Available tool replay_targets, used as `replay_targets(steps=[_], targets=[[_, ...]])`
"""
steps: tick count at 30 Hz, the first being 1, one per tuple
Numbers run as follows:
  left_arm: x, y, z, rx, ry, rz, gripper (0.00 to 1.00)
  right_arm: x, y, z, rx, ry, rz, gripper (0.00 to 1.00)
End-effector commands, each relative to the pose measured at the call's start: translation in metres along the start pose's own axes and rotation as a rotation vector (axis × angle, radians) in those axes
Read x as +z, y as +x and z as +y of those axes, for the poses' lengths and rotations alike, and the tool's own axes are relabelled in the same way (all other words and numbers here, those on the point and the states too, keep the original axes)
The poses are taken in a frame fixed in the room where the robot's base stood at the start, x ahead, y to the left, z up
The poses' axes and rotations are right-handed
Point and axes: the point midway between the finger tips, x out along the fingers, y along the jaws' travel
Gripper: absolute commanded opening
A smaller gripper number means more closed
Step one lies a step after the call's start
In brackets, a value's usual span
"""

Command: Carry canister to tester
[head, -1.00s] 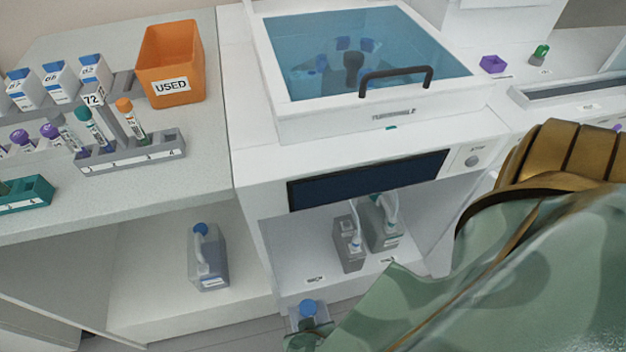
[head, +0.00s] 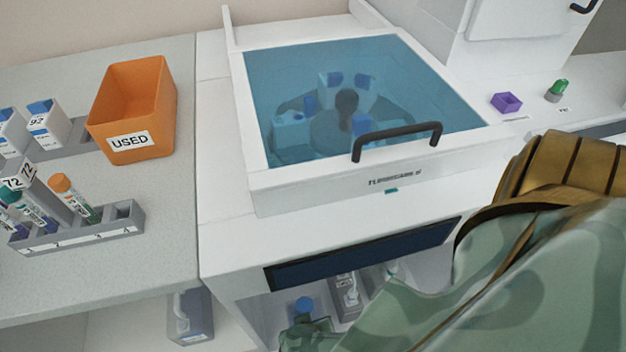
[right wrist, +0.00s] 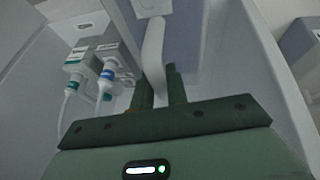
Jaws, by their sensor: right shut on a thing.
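My right gripper (right wrist: 160,92) is shut on the handle of a grey-blue canister (right wrist: 193,45). In the head view the canister's blue cap (head: 304,304) shows above the gripper, and most of its body is hidden. The tester (head: 225,240) is a white machine with a blue window lid, a black handle and a dark front screen (head: 360,255). The held canister is in front of its open lower bay. Two grey containers with tubes stand in the bay, one with a blue collar (right wrist: 107,72) and one with a teal collar (right wrist: 78,55). My left gripper is out of view.
Another grey-blue canister (head: 190,318) stands on the lower shelf at left. The counter above holds an orange USED bin (head: 105,125) and a grey tube rack (head: 80,235). A purple block (head: 506,102) and a green-capped item (head: 557,91) lie at the right.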

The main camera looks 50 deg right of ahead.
Motion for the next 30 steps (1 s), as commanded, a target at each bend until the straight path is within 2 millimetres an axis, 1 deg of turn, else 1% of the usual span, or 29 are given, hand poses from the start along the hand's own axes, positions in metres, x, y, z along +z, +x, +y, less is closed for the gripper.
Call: replay_targets(steps=[1,14,21,27,30], targets=[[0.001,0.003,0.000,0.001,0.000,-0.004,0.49,-0.008,0.003,-0.002,-0.003,0.003,0.006,0.00],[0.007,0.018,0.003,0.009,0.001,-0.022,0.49,-0.060,0.025,-0.002,-0.004,0.002,0.005,0.00],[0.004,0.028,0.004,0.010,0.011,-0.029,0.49,-0.089,0.038,-0.001,-0.002,0.002,0.006,0.00],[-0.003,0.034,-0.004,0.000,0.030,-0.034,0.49,-0.113,0.047,-0.001,-0.002,0.003,0.006,0.00],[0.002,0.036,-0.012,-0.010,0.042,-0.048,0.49,-0.123,0.052,-0.001,-0.003,0.002,0.005,0.00]])
